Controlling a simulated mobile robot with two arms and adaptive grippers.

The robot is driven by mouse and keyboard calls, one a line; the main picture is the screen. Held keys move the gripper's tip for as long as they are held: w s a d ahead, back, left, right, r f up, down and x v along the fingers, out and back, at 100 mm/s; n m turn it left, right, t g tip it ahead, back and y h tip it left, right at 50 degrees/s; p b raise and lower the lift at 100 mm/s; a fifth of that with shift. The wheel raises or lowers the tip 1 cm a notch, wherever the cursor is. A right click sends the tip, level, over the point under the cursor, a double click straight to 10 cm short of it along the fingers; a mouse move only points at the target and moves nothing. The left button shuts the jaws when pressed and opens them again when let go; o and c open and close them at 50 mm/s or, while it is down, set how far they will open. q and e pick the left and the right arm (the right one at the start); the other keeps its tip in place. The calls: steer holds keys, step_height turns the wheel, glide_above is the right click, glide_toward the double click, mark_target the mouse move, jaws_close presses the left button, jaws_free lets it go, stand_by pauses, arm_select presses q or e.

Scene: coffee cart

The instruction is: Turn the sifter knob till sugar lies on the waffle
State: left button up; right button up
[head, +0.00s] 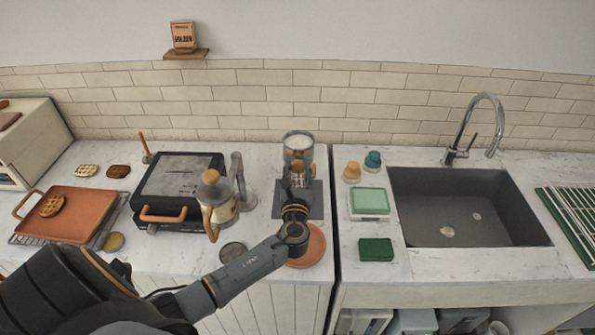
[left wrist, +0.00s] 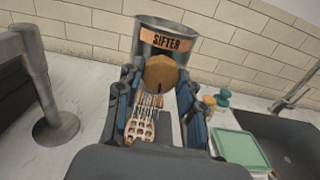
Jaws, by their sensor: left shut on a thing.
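The sifter (head: 299,142) is a grey metal cylinder with white sugar showing in its open top. The left wrist view shows its orange SIFTER label (left wrist: 166,40). My left gripper (head: 297,190) is at the sifter's front. Its two fingers (left wrist: 158,88) are closed on the round tan knob (left wrist: 161,70). A light brown waffle piece with square holes (left wrist: 141,130) shows below the knob, between the fingers. Thin pale and brown streaks lie between knob and waffle; I cannot tell whether they are sugar. My right gripper is not in view.
A terracotta plate (head: 318,246) is partly behind my arm. A tray (head: 85,215) holds a waffle.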

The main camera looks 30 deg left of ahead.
arm_select(q)
steer(key=o, duration=1.2)
steer(key=shift+f, duration=0.1)
steer(key=shift+c, duration=0.2)
steer(key=shift+s+d, duration=0.15)
steer(key=shift+s, duration=0.05)
steer(key=v, duration=1.1)
steer(key=shift+s, duration=0.3)
